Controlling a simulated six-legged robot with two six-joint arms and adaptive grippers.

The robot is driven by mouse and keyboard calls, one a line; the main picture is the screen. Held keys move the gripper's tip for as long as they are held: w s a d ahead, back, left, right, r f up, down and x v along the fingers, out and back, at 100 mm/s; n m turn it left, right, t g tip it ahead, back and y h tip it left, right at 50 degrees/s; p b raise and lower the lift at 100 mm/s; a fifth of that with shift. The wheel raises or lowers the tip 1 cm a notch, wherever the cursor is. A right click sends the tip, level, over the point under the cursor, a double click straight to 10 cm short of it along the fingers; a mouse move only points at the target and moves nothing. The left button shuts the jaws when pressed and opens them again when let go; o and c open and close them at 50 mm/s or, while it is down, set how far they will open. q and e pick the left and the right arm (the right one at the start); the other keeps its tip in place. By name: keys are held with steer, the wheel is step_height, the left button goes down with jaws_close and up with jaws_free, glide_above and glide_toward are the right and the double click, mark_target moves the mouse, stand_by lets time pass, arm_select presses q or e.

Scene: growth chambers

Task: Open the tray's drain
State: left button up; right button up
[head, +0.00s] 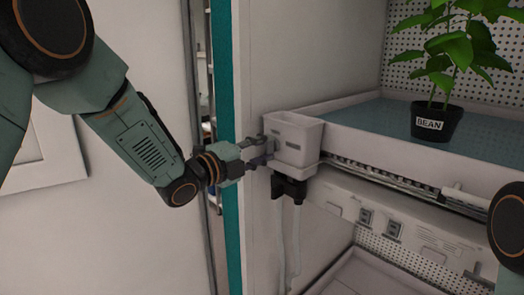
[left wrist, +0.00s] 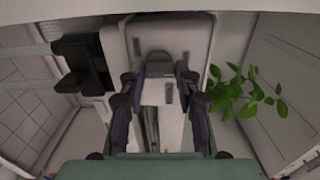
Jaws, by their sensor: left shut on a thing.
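The tray (head: 350,133) has a white rim and a blue-grey bed. A white drain box (head: 298,138) is on its front left corner, with a black fitting (head: 289,188) and pale tubes below. My left gripper (head: 262,150) reaches the box's left side from the left. In the left wrist view my left gripper (left wrist: 160,85) has its two fingers on either side of a small dark grey drain tab (left wrist: 158,66) on the box's face, and is shut on it. The fingers partly hide the tab in the head view. My right gripper is out of view.
A black pot (head: 436,122) labelled BEAN with a leafy plant stands on the tray. A rail and a panel with sockets (head: 380,222) run below the tray. A teal door edge (head: 222,90) stands left of the box, behind my left arm.

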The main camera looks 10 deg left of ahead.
arm_select(q)
steer(key=o, duration=1.2)
steer(key=shift+s+d, duration=0.1)
steer(key=shift+s, duration=0.05)
steer(key=shift+c, duration=0.2)
steer(key=shift+s+a, duration=0.1)
steer(key=shift+a, duration=0.15)
steer(key=v, duration=1.1)
steer(key=shift+s, duration=0.2)
steer(key=shift+a, duration=0.1)
